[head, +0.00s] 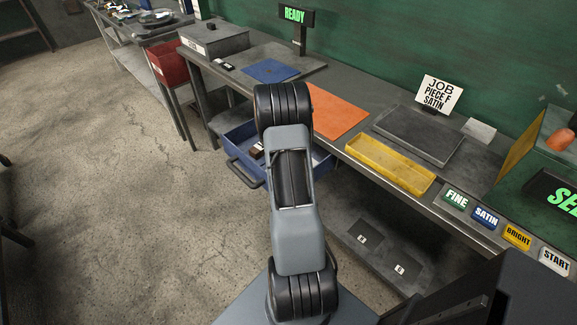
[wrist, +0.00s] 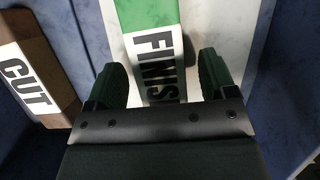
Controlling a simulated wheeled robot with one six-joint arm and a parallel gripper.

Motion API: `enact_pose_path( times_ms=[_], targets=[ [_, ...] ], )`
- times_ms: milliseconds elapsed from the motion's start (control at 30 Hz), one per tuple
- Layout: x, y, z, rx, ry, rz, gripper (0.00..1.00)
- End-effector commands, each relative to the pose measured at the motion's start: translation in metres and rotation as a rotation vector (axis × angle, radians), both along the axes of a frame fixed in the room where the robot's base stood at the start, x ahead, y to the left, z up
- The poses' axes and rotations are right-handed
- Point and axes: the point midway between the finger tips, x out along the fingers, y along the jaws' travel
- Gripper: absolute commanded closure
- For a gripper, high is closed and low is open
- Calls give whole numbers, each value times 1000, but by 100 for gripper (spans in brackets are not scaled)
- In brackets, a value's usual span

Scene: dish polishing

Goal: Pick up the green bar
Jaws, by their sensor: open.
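The green bar (wrist: 148,14) lies in the wrist view with a white label reading FINIS, its lower end cut off by my gripper body. My gripper (wrist: 162,68) is open, with one dark finger on each side of the bar. In the head view my arm hides the gripper and the green bar.
A brown bar labelled CUT (wrist: 32,68) lies left of my left finger. The open blue drawer (head: 238,170) sits below the workbench. A yellow tray (head: 391,166) and an orange mat (head: 336,110) lie on the bench above.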

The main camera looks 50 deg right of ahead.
Motion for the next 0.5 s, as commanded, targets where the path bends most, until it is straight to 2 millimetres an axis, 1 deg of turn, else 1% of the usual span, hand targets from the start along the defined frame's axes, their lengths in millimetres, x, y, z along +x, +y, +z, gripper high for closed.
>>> enact_pose_path(
  times_ms=[100,300,367,500],
  targets=[
    [0,-2,-4,0,-1,-1,22],
    [0,-2,-4,0,-1,-1,22],
    [0,-2,-4,0,-1,-1,27],
    [0,-2,-4,0,0,-1,41]
  ],
)
